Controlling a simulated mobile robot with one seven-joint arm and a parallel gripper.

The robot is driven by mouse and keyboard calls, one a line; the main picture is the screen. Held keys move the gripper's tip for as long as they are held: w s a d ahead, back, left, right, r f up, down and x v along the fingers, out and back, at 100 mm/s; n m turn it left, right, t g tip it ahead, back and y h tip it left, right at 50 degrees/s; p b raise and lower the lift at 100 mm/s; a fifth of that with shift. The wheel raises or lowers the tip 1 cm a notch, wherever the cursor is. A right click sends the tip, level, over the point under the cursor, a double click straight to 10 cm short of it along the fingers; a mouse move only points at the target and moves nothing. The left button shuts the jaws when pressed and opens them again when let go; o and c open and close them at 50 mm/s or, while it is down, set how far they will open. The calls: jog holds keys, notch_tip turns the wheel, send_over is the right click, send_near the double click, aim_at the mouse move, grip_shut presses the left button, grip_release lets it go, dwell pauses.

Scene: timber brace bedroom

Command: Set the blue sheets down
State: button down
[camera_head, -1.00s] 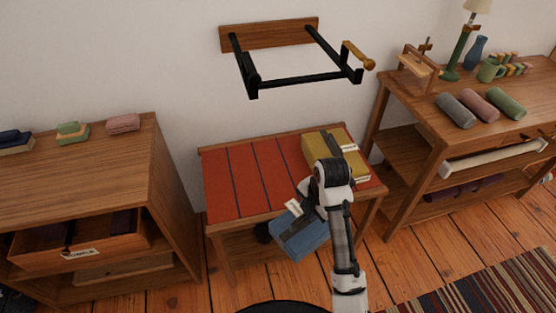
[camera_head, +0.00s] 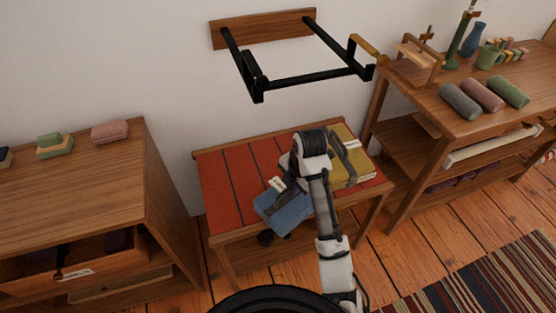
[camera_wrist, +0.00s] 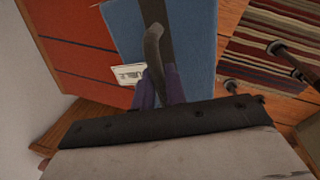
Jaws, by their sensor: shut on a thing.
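The blue sheets (camera_head: 284,209) are a folded blue bundle with a dark strap and a white tag. My gripper (camera_head: 288,186) is shut on them at the strap, over the front edge of the red-topped bench (camera_head: 224,187). In the wrist view the blue sheets (camera_wrist: 195,45) fill the middle, with the strap running up between my fingers (camera_wrist: 158,85). The white tag (camera_wrist: 129,73) shows beside the strap. I cannot tell whether the sheets touch the bench top. My arm hides part of the bench.
A yellow strapped bundle (camera_head: 350,160) lies on the bench's right end. The left part of the bench top is bare. A black wall rack (camera_head: 315,78) hangs above. A drawer cabinet (camera_head: 90,190) stands left and a shelf table (camera_head: 430,98) right.

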jog(key=w+a+f, duration=0.1)
jog(key=w+a, duration=0.1)
jog(key=w, duration=0.5)
jog(key=w+a+f, duration=0.2)
jog(key=w, duration=0.4)
jog(key=shift+w+a+f, duration=0.2)
jog(key=shift+w, duration=0.15)
jog(key=c, duration=1.8)
grip_release()
jog(key=shift+f, duration=0.15)
jog(key=o, duration=0.4)
jog(key=shift+c, duration=0.2)
notch_tip(320, 180, up, 8)
jog(key=s, duration=0.1)
jog(key=shift+d+f+b, duration=0.15)
jog(key=shift+d+b, duration=0.15)
jog(key=shift+d, duration=0.15)
jog(key=shift+s, duration=0.1)
